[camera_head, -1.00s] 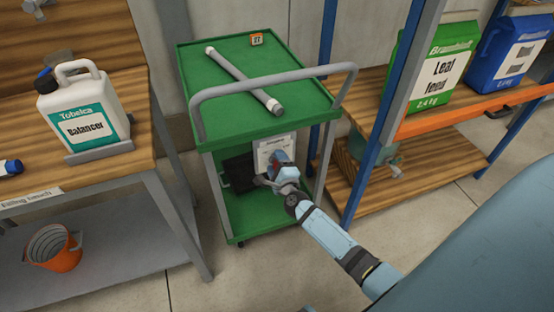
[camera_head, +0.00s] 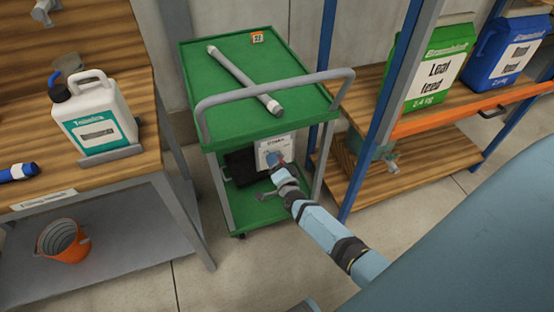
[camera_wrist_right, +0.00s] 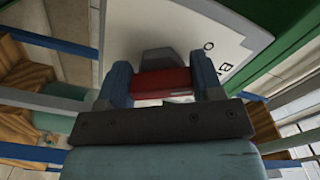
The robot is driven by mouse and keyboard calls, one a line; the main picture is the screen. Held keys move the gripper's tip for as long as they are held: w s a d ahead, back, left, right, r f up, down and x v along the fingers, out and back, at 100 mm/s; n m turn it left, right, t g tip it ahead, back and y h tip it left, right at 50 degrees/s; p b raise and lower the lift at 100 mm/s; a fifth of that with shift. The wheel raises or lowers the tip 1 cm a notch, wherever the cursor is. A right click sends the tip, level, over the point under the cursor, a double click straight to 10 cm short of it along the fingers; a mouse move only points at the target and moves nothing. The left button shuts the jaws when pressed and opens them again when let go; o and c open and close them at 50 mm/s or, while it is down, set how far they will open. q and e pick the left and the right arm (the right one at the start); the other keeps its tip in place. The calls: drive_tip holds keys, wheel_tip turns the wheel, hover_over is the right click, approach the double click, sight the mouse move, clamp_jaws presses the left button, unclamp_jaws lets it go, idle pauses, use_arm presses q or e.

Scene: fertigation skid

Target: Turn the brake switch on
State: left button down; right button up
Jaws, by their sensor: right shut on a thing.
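The brake switch panel (camera_head: 270,147) is a pale plate on the green cart's lower part, facing me. In the right wrist view the white plate (camera_wrist_right: 190,30) carries partly hidden, upside-down lettering. A red switch handle (camera_wrist_right: 160,82) on a grey mount (camera_wrist_right: 158,58) stands out from the plate. My right gripper (camera_head: 275,163) is at the panel, and in the right wrist view its blue fingers (camera_wrist_right: 161,85) are shut on the red handle from both sides. The handle's exact angle is hard to tell. My left gripper is not in view.
The green cart (camera_head: 215,95) has a grey rail (camera_head: 240,91) above the panel and a pipe (camera_head: 245,82) on top. A wooden bench with a white jug (camera_head: 93,115) stands left, an orange bucket (camera_head: 63,242) below. Shelving with feed bags (camera_head: 437,68) stands right.

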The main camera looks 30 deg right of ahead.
drive_tip(key=shift+n+p, duration=0.3)
drive_tip(key=shift+n, duration=0.4)
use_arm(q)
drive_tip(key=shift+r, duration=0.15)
use_arm(e)
drive_tip(key=shift+n, duration=0.5)
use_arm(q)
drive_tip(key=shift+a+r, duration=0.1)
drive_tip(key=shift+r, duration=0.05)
use_arm(e)
drive_tip(key=shift+f+n, duration=0.1)
drive_tip(key=shift+n, duration=0.2)
drive_tip(key=o, duration=0.9)
use_arm(q)
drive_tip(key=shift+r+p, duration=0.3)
drive_tip(key=shift+p, duration=0.5)
use_arm(e)
drive_tip(key=v, duration=1.3)
drive_tip(key=shift+s, duration=0.45)
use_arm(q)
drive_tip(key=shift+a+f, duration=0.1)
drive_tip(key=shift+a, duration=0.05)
